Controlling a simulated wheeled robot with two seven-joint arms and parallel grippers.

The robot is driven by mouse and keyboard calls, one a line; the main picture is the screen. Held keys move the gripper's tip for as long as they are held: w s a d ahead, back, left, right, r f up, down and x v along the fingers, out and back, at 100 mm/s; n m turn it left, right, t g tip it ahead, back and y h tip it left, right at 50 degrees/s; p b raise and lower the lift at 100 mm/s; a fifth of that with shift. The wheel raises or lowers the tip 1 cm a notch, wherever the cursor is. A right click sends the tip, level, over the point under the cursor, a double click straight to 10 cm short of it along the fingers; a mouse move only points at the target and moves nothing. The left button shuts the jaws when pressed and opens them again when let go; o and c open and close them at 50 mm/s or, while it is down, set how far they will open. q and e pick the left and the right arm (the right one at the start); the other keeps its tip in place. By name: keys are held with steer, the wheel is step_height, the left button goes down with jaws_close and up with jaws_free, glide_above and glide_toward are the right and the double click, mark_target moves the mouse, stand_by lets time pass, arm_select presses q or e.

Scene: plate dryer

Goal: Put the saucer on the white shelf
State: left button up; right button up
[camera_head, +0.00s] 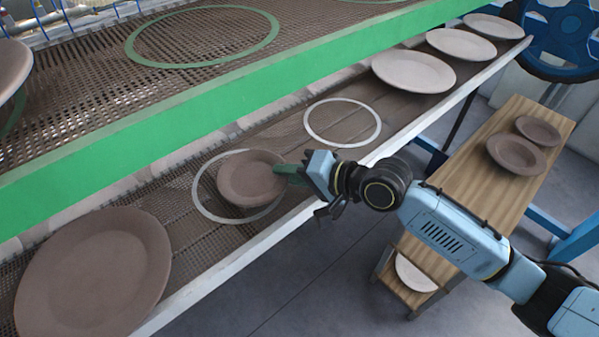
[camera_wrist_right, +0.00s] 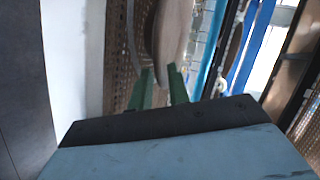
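The small brown saucer (camera_head: 250,176) is over the lower, white-edged shelf (camera_head: 238,258), within a white ring and off its centre toward the upper right. My right gripper (camera_head: 279,169) reaches in from the right with its green fingers at the saucer's right rim. In the right wrist view the green fingers (camera_wrist_right: 160,72) stand apart with a gap, and the saucer (camera_wrist_right: 173,28) shows edge-on at their tips. I cannot tell whether the fingers touch the rim or whether the saucer lies fully flat. My left gripper is not in view.
A large plate (camera_head: 95,275) lies at the shelf's near left; several paler plates lie at its far end. A white ring (camera_head: 342,122) beside the saucer is empty. The green-edged upper shelf (camera_head: 130,140) overhangs behind. A wooden table (camera_head: 478,185) at right holds two small plates.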

steer(key=v, duration=1.2)
steer(key=shift+b, duration=0.45)
steer(key=shift+f, duration=0.1)
